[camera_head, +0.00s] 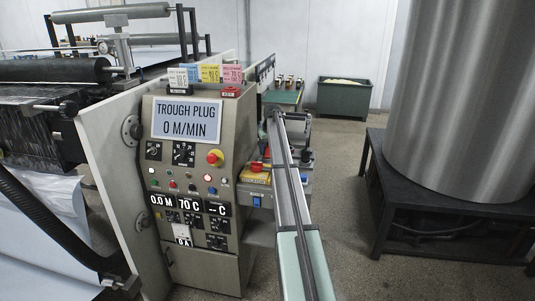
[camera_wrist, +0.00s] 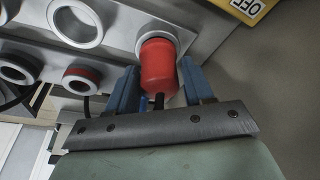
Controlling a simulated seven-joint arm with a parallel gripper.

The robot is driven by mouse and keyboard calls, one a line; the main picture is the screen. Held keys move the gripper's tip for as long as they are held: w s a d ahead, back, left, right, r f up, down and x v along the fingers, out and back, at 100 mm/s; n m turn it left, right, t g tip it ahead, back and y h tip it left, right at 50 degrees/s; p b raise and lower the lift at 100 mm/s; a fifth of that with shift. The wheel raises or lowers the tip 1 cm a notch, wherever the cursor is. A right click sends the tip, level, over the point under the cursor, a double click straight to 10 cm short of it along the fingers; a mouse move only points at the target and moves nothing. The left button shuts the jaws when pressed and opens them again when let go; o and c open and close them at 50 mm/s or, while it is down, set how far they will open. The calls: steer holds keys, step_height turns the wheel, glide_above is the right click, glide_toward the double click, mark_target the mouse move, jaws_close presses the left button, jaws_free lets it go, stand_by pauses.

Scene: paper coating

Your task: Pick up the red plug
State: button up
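The red plug (camera_wrist: 158,62) is a short red cylinder in the upper middle of the wrist view. Its far end sits in or against a round metal ring on a grey metal panel (camera_wrist: 112,42). My gripper (camera_wrist: 157,78) has its two blue fingers on either side of the plug, close to its sides. Whether both fingers touch it cannot be told. A dark thin piece shows below the plug, between the fingers. In the head view my arm covers the work area, and neither the gripper's fingers nor the plug can be made out clearly.
Other ringed ports (camera_wrist: 75,24) lie to the left on the panel, one with a red band (camera_wrist: 82,75). A yellow OFF label (camera_wrist: 250,8) is at top right. A control cabinet (camera_head: 190,150) stands left of my arm, a black stand (camera_head: 450,225) right.

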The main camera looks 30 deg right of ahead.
steer(key=c, duration=0.8)
steer(key=shift+r, duration=0.1)
steer(key=shift+r, duration=0.55)
steer(key=r, duration=0.5)
steer(key=d+r, duration=0.1)
steer(key=r, duration=0.1)
steer(key=shift+w+r, duration=0.1)
steer(key=shift+r, duration=0.3)
steer(key=d, duration=1.2)
steer(key=shift+w+d+r, duration=0.15)
steer(key=shift+w+d, duration=0.05)
steer(key=shift+w, duration=0.05)
